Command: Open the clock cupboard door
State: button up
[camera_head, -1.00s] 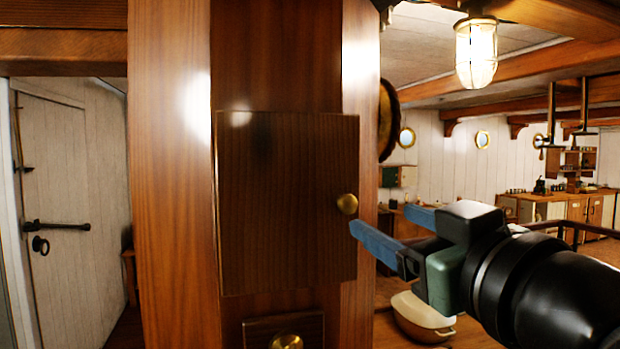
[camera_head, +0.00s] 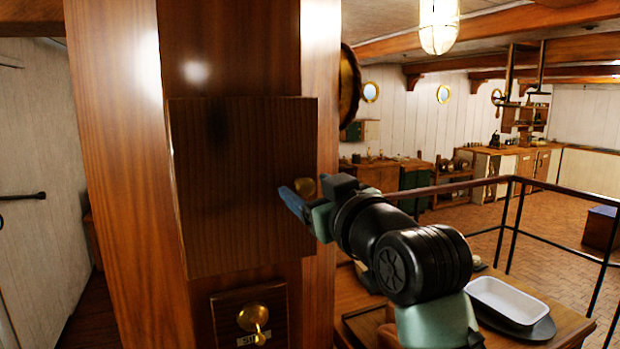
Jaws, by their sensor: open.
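The clock cupboard door (camera_head: 235,150) is a flat dark wooden panel on the front of a thick wooden post. Its brass knob (camera_head: 305,187) is near the right edge and partly covered by my gripper. My gripper (camera_head: 298,197) comes in from the right with its jaws open. One blue finger shows just left of and below the knob; the other finger is hard to make out. I cannot tell whether the fingers touch the knob. The door looks closed, its right edge lying over the post.
A brass fitting on a wooden plate (camera_head: 249,318) sits below the door. A round brass-rimmed object (camera_head: 348,85) juts from the post's right side. A white dish (camera_head: 511,302) stands on a table at lower right, near a metal railing (camera_head: 512,225).

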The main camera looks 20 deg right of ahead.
jog(key=shift+w, duration=0.1)
grip_shut()
dwell(0.3)
dwell(1.1)
